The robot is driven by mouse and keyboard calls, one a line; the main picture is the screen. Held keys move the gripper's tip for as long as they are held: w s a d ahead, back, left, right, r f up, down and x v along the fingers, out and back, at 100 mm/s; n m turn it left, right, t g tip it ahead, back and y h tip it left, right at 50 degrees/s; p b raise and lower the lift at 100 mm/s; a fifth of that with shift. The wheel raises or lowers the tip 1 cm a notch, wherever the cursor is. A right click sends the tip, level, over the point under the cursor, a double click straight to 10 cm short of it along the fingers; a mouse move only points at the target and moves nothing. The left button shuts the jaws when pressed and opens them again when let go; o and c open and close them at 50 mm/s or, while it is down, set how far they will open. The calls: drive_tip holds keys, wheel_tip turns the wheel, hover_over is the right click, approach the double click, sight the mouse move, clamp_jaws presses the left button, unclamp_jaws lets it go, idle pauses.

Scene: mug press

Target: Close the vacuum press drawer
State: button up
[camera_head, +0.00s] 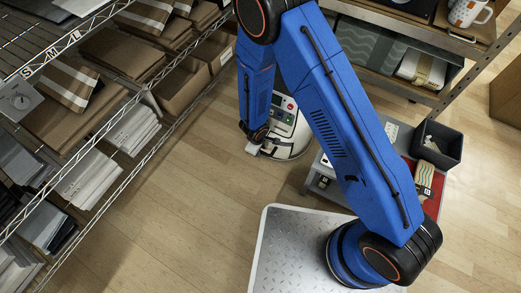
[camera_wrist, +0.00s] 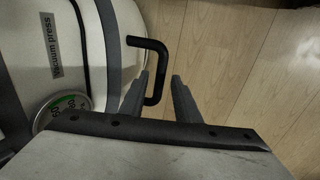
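The vacuum press (camera_head: 290,149) is a pale rounded machine on the floor in the head view, with a control panel (camera_head: 282,113) with a red button; my arm partly covers it. In the wrist view its pale body, the vacuum press (camera_wrist: 112,30), carries a printed label and a round green-marked gauge (camera_wrist: 62,106). A black bent drawer handle (camera_wrist: 157,62) sticks out from it. My gripper (camera_wrist: 160,76) is open, its fingers apart on either side of the handle's outer bar; contact is unclear. In the head view my gripper (camera_head: 256,148) is low beside the press. How far the drawer stands out is unclear.
A wire shelf (camera_head: 130,95) with boxes and envelopes lines the left. A grey cart (camera_head: 322,183) with a dark bin (camera_head: 440,146) stands right of the press. A workbench (camera_head: 440,98) is at the back right. Bare wooden floor (camera_head: 190,200) lies between shelf and press.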

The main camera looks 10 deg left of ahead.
clamp_jaws()
drive_tip(key=shift+w+d, duration=0.2)
drive_tip(key=shift+w, duration=0.45)
drive_tip(key=shift+w+d, duration=0.2)
drive_tip(key=shift+w, duration=0.45)
drive_tip(key=shift+o, duration=0.9)
unclamp_jaws()
drive_tip(key=shift+w, duration=0.1)
drive_tip(key=shift+r, duration=0.1)
drive_tip(key=s+r, duration=0.3)
drive_tip(key=r, duration=1.4)
drive_tip(key=shift+a, duration=0.45)
drive_tip(key=shift+s, duration=0.1)
